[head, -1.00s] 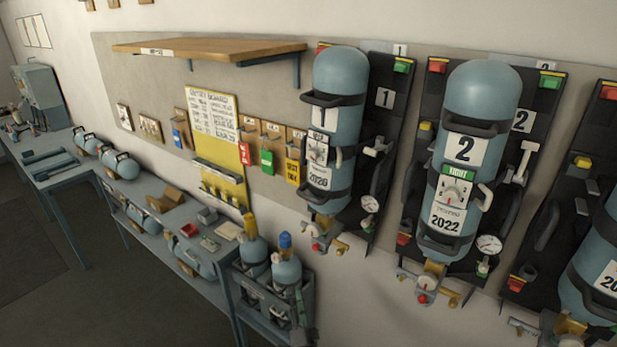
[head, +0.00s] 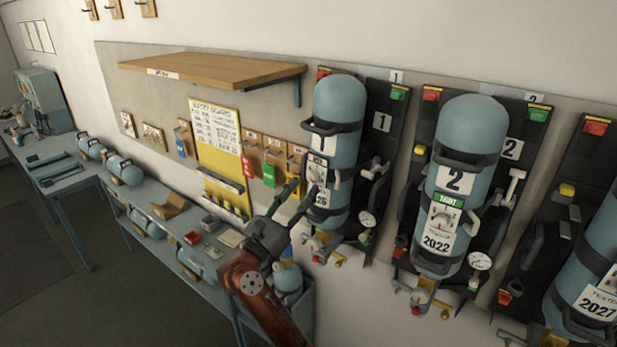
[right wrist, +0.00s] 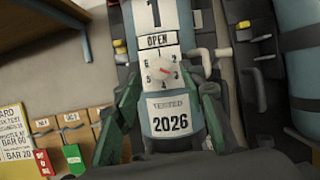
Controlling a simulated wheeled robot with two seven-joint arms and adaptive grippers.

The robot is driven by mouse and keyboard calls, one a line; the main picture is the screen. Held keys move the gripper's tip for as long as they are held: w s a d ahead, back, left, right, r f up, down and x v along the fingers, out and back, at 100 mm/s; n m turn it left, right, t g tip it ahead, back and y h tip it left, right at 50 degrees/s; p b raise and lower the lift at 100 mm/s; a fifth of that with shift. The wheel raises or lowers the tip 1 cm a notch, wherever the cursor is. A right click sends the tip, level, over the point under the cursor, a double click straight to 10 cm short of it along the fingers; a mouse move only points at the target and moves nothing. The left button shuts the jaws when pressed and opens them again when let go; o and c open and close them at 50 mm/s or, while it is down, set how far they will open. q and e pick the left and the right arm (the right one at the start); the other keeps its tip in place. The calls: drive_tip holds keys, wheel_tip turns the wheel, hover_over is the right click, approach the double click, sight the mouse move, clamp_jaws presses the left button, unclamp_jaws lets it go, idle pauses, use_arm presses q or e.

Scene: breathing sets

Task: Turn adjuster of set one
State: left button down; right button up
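Set one is a blue-grey cylinder (head: 341,97) labelled 1, strapped upright to a dark backplate on the wall. Its adjuster is a round dial (right wrist: 163,70) with a red pointer on a numbered white plate, under an OPEN sign (right wrist: 157,40) and above a TESTED 2026 label. The adjuster also shows small in the head view (head: 317,170). My right gripper (head: 301,196) reaches up from below, just left of set one's lower half. My left gripper is out of view.
Set two (head: 468,120) hangs to the right, with another set (head: 603,245) at the right edge. A wooden shelf (head: 205,66) juts out at upper left. A yellow board (head: 220,160) and hanging tags are left of set one. A low bench (head: 150,225) runs along the wall.

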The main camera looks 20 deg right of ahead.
sight(310, 179)
drive_tip(key=shift+p+x, duration=0.55)
drive_tip(key=shift+x, duration=1.2)
drive_tip(key=shift+c, duration=0.6)
clamp_jaws()
